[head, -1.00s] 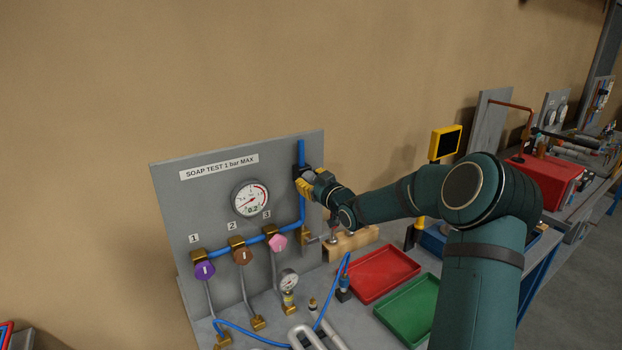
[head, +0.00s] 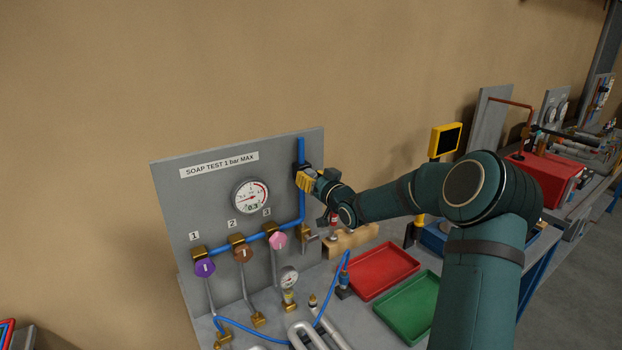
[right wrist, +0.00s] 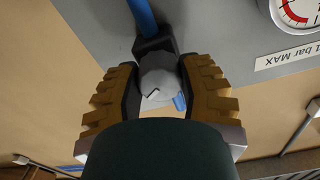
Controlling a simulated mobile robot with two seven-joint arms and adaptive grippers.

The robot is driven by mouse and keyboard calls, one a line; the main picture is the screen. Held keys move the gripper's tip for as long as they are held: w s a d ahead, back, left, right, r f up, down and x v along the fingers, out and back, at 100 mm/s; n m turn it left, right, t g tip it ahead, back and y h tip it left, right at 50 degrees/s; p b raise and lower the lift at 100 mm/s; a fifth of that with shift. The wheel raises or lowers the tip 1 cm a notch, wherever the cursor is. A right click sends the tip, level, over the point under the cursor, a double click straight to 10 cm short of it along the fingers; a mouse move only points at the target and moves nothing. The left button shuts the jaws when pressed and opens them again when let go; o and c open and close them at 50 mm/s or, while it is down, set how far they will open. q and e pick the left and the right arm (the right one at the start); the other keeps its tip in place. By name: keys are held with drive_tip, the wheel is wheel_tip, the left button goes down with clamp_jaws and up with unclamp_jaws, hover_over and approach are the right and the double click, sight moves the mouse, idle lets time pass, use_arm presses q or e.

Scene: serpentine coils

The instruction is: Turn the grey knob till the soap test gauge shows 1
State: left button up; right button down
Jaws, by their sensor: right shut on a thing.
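The grey knob (right wrist: 158,78) sits on the blue pipe's black fitting, between the fingers in the right wrist view. My right gripper (right wrist: 157,88) is shut on it, with a yellow ribbed finger on each side. In the head view my right gripper (head: 305,180) covers the knob at the panel's right side. The soap test gauge (head: 251,196) is a white dial with a red arc, and its small readout seems to show 0.3. Part of the gauge (right wrist: 297,10) also shows in the right wrist view. My left gripper is not in view.
Purple (head: 205,267), brown (head: 243,254) and pink (head: 278,240) knobs sit lower on the grey panel (head: 190,205). A red tray (head: 384,272) and a green tray (head: 409,306) lie on the bench. A small gauge (head: 289,277) and a blue hose stand in front.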

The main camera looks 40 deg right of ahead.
drive_tip(key=shift+m, duration=0.8)
drive_tip(key=shift+r+m, duration=0.1)
drive_tip(key=shift+m, duration=1.5)
drive_tip(key=m, duration=0.3)
